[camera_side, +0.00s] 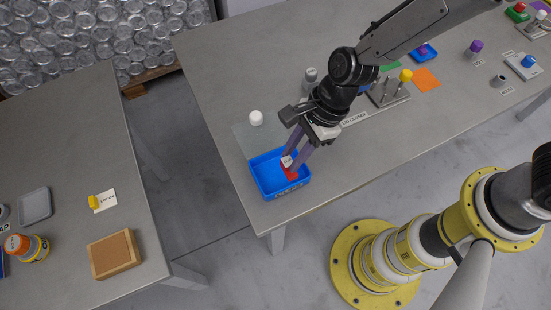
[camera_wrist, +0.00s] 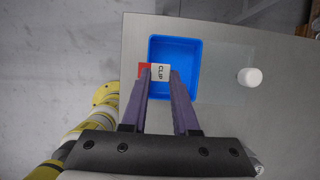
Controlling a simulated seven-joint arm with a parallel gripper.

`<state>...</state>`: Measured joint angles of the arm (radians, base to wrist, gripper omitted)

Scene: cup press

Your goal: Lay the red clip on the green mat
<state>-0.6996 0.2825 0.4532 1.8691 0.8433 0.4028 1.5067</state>
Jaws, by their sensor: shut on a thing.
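The red clip (camera_side: 291,173), with a white label reading CLIP, is between the fingers of my gripper (camera_side: 294,163). In the wrist view the red clip (camera_wrist: 145,71) shows at the left finger of my gripper (camera_wrist: 161,74). The gripper is shut on it, at or just above the blue tray (camera_side: 265,185); I cannot tell whether the clip touches the tray floor. The blue tray also shows in the wrist view (camera_wrist: 184,52). A green mat (camera_side: 391,66) lies farther back on the table, partly hidden by my arm.
A white round cap (camera_side: 256,118) stands beside the tray on a clear sheet. An orange mat (camera_side: 425,79), a yellow-topped stand (camera_side: 405,76) and a small blue tray (camera_side: 423,53) are near the green mat. A grey bottle (camera_side: 310,75) stands behind my gripper.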

